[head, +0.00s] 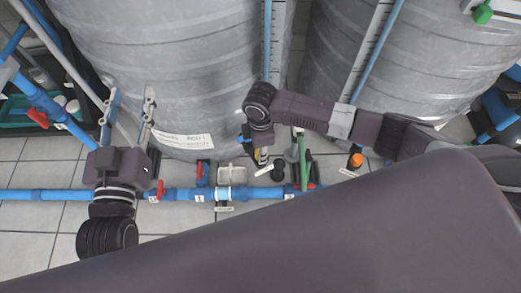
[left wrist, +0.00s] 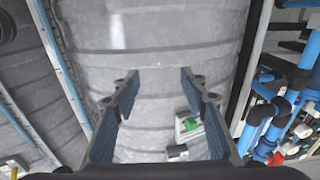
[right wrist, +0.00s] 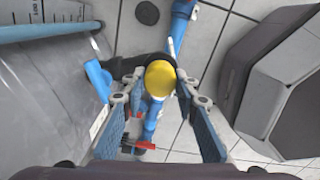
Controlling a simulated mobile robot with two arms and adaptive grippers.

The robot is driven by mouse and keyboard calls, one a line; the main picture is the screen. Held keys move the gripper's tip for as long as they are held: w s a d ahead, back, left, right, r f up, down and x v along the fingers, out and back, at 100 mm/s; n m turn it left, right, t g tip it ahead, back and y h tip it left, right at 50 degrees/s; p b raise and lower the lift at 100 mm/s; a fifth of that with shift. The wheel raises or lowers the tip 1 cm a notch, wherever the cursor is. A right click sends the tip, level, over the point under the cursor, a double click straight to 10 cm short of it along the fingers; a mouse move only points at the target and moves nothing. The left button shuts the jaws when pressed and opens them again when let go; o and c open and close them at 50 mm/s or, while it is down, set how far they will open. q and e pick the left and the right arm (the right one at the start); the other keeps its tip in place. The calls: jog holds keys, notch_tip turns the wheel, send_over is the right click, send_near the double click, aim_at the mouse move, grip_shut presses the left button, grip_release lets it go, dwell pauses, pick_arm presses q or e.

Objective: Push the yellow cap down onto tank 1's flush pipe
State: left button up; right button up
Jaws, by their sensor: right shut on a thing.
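My right gripper (head: 261,157) is shut on the yellow cap (right wrist: 160,78), low in front of tank 1 (head: 165,65). The cap's round top faces the right wrist camera between the fingertips; in the head view only a sliver of yellow (head: 263,153) shows. A black part lies directly behind the cap in the right wrist view. The flush pipe is mostly hidden, so I cannot tell whether cap and pipe touch. My left gripper (head: 131,92) is open and empty before the tank; its spread fingers (left wrist: 160,76) also show in the left wrist view.
A blue pipe (head: 175,194) with red valve handles (head: 160,189) runs along the floor. A black stub (head: 277,171) and an orange cap (head: 356,160) stand nearby. A second tank (head: 430,65) is at right. Tiled floor (head: 30,240) is clear at front left.

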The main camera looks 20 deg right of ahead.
pick_arm(q)
jog(key=shift+g+y, duration=0.4)
jog(key=shift+g, duration=0.5)
jog(key=shift+s+a+f+p, duration=0.15)
jog(key=shift+a+f+p, duration=0.05)
jog(key=shift+f, duration=0.8)
jog(key=shift+s+a+f+p, duration=0.1)
jog(key=shift+a+f+p, duration=0.1)
jog(key=shift+f, duration=0.8)
jog(key=shift+f, duration=0.1)
jog(key=shift+r, duration=0.35)
pick_arm(e)
jog(key=shift+f, duration=0.2)
pick_arm(q)
jog(key=shift+d+r+t, duration=0.2)
jog(key=shift+r+t, duration=0.05)
jog(key=shift+t, duration=0.05)
pick_arm(e)
jog(key=shift+f, duration=0.15)
jog(key=o, duration=0.9)
pick_arm(q)
jog(key=shift+w+r, duration=0.1)
jog(key=shift+r, duration=0.05)
pick_arm(e)
jog(key=shift+o, duration=0.2)
pick_arm(q)
jog(key=shift+a, duration=0.1)
